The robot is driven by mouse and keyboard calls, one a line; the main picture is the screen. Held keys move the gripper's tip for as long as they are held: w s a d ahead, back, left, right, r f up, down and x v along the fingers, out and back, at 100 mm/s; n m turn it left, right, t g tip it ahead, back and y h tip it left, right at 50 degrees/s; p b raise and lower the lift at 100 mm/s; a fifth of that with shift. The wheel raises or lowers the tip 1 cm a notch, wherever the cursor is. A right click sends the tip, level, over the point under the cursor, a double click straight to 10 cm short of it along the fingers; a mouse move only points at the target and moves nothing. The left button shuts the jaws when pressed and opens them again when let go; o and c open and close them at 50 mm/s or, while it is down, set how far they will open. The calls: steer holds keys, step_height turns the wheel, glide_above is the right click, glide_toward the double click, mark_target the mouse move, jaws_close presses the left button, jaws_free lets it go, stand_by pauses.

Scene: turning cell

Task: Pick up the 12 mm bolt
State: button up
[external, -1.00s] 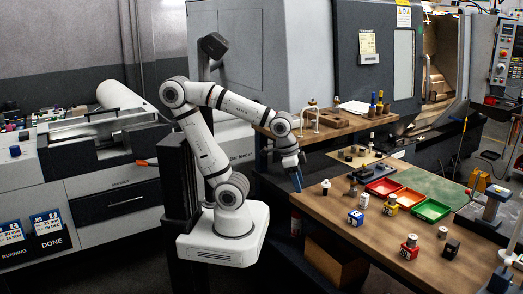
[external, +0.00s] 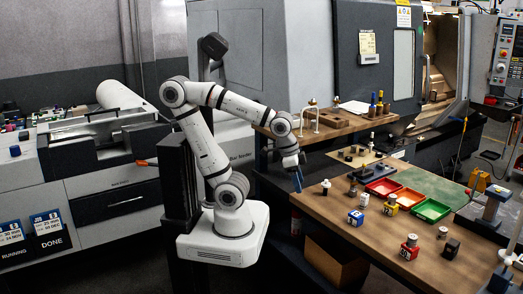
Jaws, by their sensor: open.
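My gripper (external: 297,181) has blue fingers and hangs above the left edge of the wooden bench (external: 340,240). It is open and nothing shows between its fingers. Several small metal pieces stand on the bench: one right of my gripper (external: 326,186), one by the blue block (external: 364,201) and one nearer the front right (external: 442,232). Labelled blocks in blue (external: 355,217), yellow and red (external: 390,206) and red (external: 409,248) stand among them. The labels are too small to read, so I cannot tell which piece is the 12 mm bolt.
Red (external: 382,187), orange (external: 409,197) and green (external: 432,210) trays stand in a row on the bench. A black block (external: 452,249) is at the front right. A raised wooden shelf (external: 335,124) stands behind. The bench front is mostly clear.

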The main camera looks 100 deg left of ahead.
steer(key=n+g, duration=0.3)
steer(key=n, duration=3.3)
glide_above(354, 187)
step_height(354, 187, down, 7)
steer(key=shift+w+a+f, duration=0.15)
steer(key=shift+f, duration=0.05)
steer(key=shift+a+f, duration=0.2)
steer(key=shift+f, duration=0.05)
steer(key=f+p, duration=0.1)
steer(key=f, duration=0.2)
steer(key=f+p, duration=0.2)
steer(key=f, duration=0.2)
steer(key=shift+a+f, duration=0.2)
steer(key=shift+f, duration=0.05)
steer(key=shift+c, duration=0.5)
